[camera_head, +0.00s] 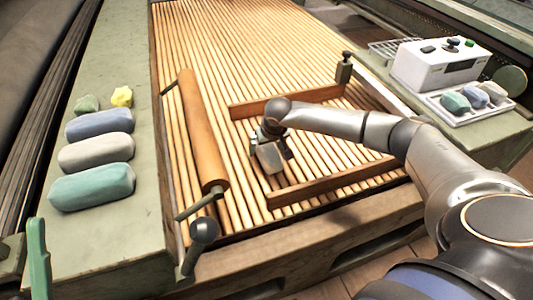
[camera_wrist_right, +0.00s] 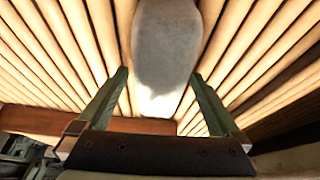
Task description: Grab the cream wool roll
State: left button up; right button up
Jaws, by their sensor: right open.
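A pale, cream-grey wool roll (camera_wrist_right: 167,45) lies on the wooden slats in the right wrist view, ahead of and between the two green fingers. A visible gap separates each finger from it, and its far end is cut off by the frame. In the head view my right gripper (camera_head: 271,152) is low over the slatted apron, inside the wooden frame; the roll there is largely hidden by it. In the right wrist view the gripper (camera_wrist_right: 158,85) is open and empty. Another cream-grey roll (camera_head: 96,151) lies on the left green ledge.
A blue roll (camera_head: 99,124) and a teal roll (camera_head: 92,186) flank the ledge's cream-grey roll. A wooden roller (camera_head: 201,130) stands left of my gripper. The wooden frame (camera_head: 330,184) borders the work area. A white box (camera_head: 440,65) and a tray (camera_head: 470,117) are at right.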

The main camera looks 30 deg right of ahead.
jog(key=shift+c, duration=0.4)
jog(key=c, duration=1.2)
jog(key=shift+c, duration=0.2)
